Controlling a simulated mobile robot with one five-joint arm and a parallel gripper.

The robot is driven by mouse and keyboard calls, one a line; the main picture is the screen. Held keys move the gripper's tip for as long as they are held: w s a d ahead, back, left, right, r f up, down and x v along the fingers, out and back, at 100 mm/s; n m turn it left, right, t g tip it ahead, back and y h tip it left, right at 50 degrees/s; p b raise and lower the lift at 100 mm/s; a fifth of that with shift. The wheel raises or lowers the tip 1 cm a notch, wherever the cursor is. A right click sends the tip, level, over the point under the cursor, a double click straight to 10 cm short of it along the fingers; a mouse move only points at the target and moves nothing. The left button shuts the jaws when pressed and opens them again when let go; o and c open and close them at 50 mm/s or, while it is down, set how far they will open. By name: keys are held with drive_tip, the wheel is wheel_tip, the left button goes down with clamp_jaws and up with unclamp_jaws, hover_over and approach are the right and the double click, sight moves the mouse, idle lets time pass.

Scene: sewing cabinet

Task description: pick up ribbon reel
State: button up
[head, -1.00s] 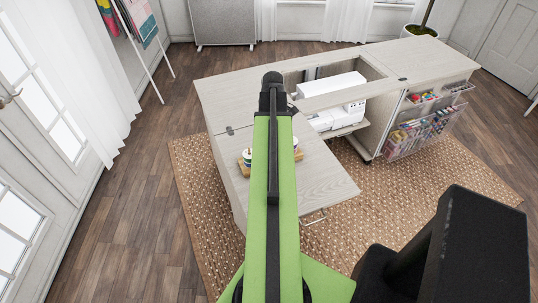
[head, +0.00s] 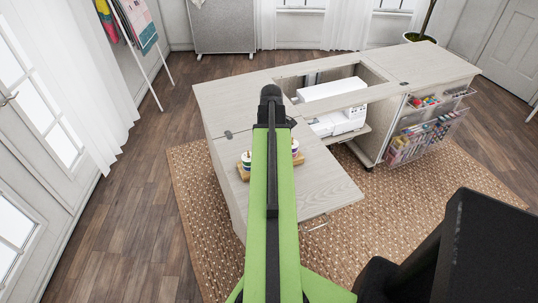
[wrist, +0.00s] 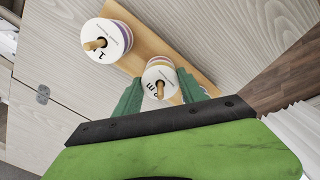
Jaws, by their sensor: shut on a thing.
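In the wrist view, my gripper (wrist: 160,80) has its two green fingers on either side of a ribbon reel (wrist: 162,71) with a white top and a wooden peg through its middle. The gripper is shut on this reel. The reel is still around its peg on the wooden holder (wrist: 144,45). A second reel (wrist: 105,38), with a white top and purple band, stands on the holder to the upper left. In the head view my arm hides the gripper and the middle of the holder (head: 243,174); reels show on both sides of the arm.
The holder stands on the cabinet's pale wooden top (head: 325,188). A white sewing machine (head: 335,90) sits in the cabinet opening behind. Clear racks of supplies (head: 425,135) hang at the right. The cabinet top around the holder is bare.

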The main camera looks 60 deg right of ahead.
drive_tip(key=shift+c, duration=0.2)
wheel_tip(320, 180, up, 10)
drive_tip(key=p, duration=1)
drive_tip(key=shift+r, duration=0.1)
